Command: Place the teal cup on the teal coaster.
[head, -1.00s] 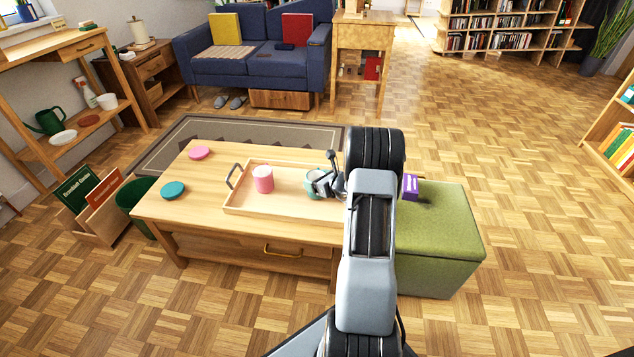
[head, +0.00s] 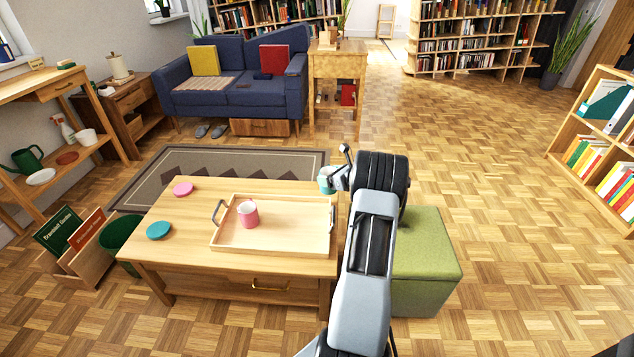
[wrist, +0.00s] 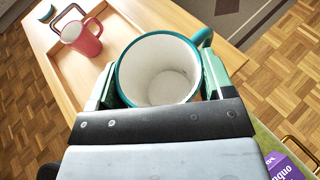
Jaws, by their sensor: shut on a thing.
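My gripper (head: 341,178) is shut on the teal cup (head: 326,180) and holds it up beyond the right end of the tray. In the wrist view the teal cup (wrist: 158,72) is between the two fingers, its white inside empty and its handle at the upper right. The teal coaster (head: 159,230) lies flat and bare on the left part of the coffee table (head: 185,215), well to the left of my gripper. In the wrist view a small teal disc, probably this coaster (wrist: 46,12), shows at the top left.
A wooden tray (head: 285,245) with a pink cup (head: 248,214) stands on the table between my gripper and the teal coaster. A pink coaster (head: 183,189) lies at the table's back left. A green ottoman (head: 425,260) stands at the right. A purple box (wrist: 288,166) shows in the wrist view.

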